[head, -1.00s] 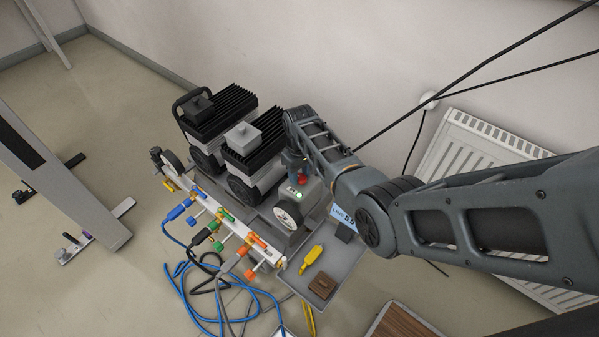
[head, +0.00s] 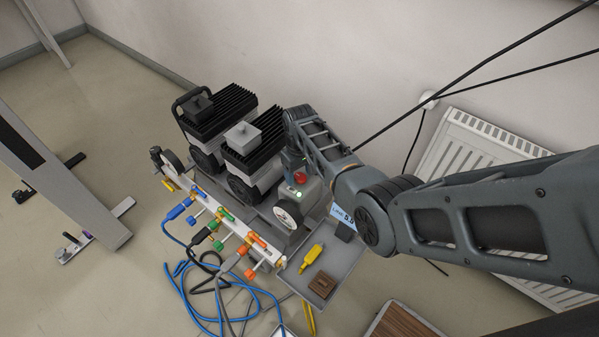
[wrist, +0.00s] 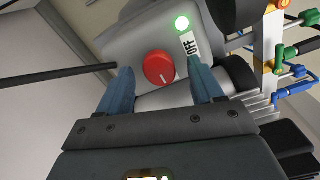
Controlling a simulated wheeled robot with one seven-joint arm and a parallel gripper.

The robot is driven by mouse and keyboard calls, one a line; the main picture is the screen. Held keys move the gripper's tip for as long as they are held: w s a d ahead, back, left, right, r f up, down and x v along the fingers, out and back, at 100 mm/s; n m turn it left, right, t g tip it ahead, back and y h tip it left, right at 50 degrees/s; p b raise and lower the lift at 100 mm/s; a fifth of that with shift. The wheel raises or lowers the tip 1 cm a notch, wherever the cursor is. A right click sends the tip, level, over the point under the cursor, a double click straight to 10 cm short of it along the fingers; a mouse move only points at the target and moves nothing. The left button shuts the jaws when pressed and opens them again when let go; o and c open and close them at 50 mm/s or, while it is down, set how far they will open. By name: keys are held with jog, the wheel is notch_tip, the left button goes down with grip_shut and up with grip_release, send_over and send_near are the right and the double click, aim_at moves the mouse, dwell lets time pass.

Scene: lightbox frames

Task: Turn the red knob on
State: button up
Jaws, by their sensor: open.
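The red knob (wrist: 159,67) is a round red disc with a white mark on a grey box (wrist: 143,35), and in the wrist view it shows beyond and between my fingertips. It also shows in the head view (head: 300,178), beside the end of my arm. My gripper (wrist: 160,78) is open, with its two blue fingers apart on either side of the knob; I cannot tell whether they touch it. A label reading OFF (wrist: 189,44) and a lit green light (wrist: 181,23) are on the box near the knob. In the head view the fingers are mostly hidden.
Two black-finned pump units (head: 255,140) stand left of the box. A white manifold (head: 225,222) with coloured valves and blue hoses (head: 205,310) lies in front. A grey tray (head: 345,262) holds a yellow tool (head: 312,257) and a brown block. A radiator (head: 470,140) is at the right.

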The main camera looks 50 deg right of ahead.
aim_at(300, 176)
notch_tip(300, 176, up, 8)
jog(key=shift+f+p, duration=0.1)
jog(key=shift+p, duration=0.5)
dwell(0.5)
